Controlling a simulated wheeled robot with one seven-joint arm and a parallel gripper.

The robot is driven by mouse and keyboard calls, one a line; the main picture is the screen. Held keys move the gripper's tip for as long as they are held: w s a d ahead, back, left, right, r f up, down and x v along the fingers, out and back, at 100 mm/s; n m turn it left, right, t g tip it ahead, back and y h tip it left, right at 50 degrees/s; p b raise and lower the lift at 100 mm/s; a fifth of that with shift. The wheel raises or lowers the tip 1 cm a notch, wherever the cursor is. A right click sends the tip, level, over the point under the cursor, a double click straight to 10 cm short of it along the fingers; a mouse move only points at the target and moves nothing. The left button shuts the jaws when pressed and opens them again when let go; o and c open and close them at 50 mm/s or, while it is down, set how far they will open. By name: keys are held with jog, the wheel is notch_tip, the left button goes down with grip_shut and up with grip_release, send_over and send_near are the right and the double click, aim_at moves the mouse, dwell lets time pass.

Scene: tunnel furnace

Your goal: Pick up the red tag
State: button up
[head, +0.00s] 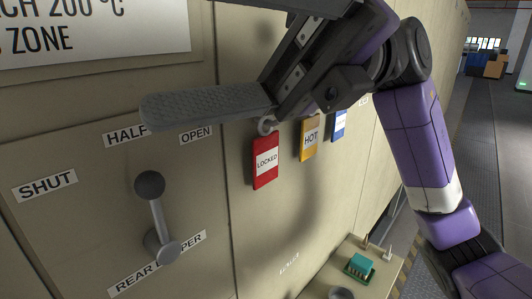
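The red tag (265,172) hangs on the upright beige panel, with a white label reading "LOCKED". A pale hook or ring (267,126) shows at its top. My gripper (182,56) reaches in from the upper right, in front of the panel and pointing left. Its lower, textured finger lies just above and to the left of the red tag. The other finger is at the top edge and partly out of view. The fingers are wide apart with nothing between them. I cannot tell the gripper's distance from the panel.
A yellow "HOT" tag (310,139) and a blue tag (339,125) hang right of the red one, near my arm. A damper lever (158,215) with a dark knob sticks out at lower left. A small ledge (384,270) with a teal block (362,264) is below.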

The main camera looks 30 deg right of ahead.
jog(key=w+f+m+t+h, duration=0.2)
jog(key=w+t+h, duration=0.1)
jog(key=t+h, duration=0.15)
jog(key=m+t+h, duration=0.3)
jog(key=m+h, duration=0.2)
jog(key=h, duration=0.7)
send_over(271, 121)
jog(key=s+d, duration=0.1)
jog(key=s, duration=0.2)
jog(key=shift+w+p+x, duration=0.15)
jog(key=shift+p+x, duration=0.6)
jog(key=shift+x, duration=1.1)
jog(key=shift+w+p+x, duration=0.15)
jog(key=shift+p+x, duration=0.6)
jog(key=shift+x, duration=1.1)
jog(key=shift+r, duration=0.15)
grip_shut()
